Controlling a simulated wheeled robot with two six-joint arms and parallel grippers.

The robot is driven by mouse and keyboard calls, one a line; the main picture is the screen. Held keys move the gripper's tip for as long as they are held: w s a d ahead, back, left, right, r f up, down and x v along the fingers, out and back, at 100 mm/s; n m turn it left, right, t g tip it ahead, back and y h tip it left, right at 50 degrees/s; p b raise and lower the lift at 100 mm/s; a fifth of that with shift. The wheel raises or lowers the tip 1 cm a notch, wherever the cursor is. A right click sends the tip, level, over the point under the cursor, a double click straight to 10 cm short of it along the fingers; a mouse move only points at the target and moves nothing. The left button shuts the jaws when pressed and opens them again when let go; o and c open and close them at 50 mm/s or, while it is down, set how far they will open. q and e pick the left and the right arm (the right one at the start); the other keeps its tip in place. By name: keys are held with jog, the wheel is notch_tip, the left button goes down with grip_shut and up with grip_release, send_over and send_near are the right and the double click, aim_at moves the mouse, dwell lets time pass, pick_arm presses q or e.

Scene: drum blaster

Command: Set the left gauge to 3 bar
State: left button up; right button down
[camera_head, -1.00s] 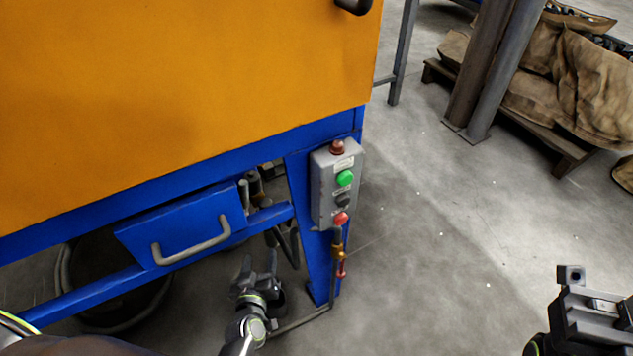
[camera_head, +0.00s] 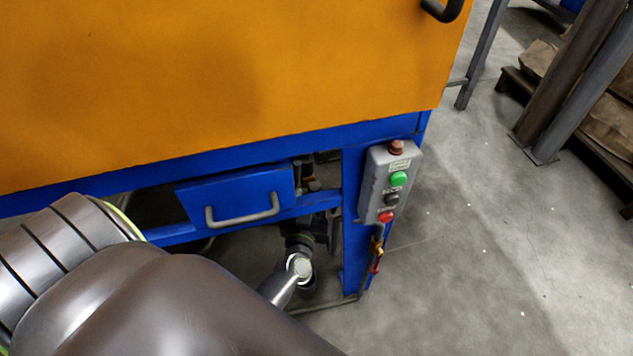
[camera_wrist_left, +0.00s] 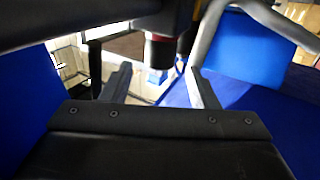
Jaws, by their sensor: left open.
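No gauge face is readable in either view. Dark and brass-coloured fittings (camera_head: 308,178) show in the gap right of the blue panel in the head view. My left gripper (camera_head: 318,222) is below them, under the blue frame, partly hidden by shadow and its own wrist. In the left wrist view my left gripper (camera_wrist_left: 160,86) is open, with its two fingers apart and nothing held. A dark cylindrical part with a red band (camera_wrist_left: 158,48) hangs just beyond and between the fingers, with no clear contact. My right gripper is out of view.
The orange cabinet (camera_head: 220,80) stands above the blue frame (camera_head: 352,180). A blue panel with a grey handle (camera_head: 243,220) is left of the gripper. A grey button box (camera_head: 384,185) is on the right leg.

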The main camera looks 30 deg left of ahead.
pick_arm(q)
jog(key=b+x, duration=0.1)
jog(key=x, duration=0.5)
jog(key=shift+w+a, duration=0.1)
jog(key=shift+w, duration=0.15)
jog(key=c, duration=1)
